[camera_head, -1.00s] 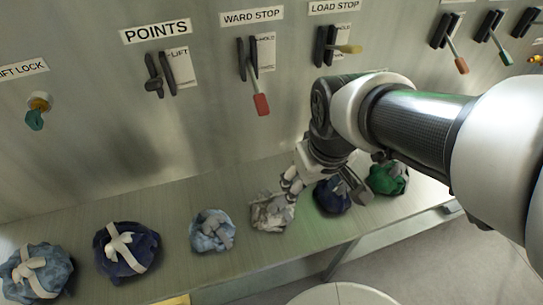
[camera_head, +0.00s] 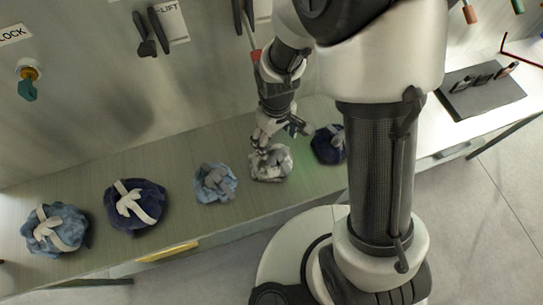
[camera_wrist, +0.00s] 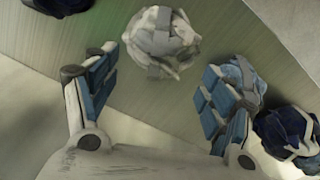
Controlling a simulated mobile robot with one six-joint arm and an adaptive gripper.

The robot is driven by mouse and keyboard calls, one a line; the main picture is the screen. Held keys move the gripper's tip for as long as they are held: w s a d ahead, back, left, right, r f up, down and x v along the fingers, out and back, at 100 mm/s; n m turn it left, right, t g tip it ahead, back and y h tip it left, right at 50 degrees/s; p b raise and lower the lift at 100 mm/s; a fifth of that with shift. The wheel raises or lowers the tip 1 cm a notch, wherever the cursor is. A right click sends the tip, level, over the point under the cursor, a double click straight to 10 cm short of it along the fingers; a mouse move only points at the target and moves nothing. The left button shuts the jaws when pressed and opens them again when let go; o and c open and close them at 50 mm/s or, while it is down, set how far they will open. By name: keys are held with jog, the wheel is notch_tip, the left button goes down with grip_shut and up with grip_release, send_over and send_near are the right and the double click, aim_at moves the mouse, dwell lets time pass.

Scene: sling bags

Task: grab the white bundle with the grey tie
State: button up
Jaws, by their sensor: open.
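The head view does not show clearly whether a finger touches the bundle.
A light blue bundle (camera_head: 215,183) is left of the white one, and a navy bundle (camera_head: 327,146) is right of it. Farther left are a navy bundle (camera_head: 135,204) and a blue one (camera_head: 55,229) with pale ties. Wall levers (camera_head: 146,34) stand behind.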

aim_at(275, 151)
jog(key=f, duration=0.5)
jog(key=f+b, duration=0.1)
jog(key=f, duration=0.1)
jog(key=shift+w+f, duration=0.3)
jog(key=shift+f, duration=0.1)
jog(key=shift+c, duration=0.6)
grip_shut()
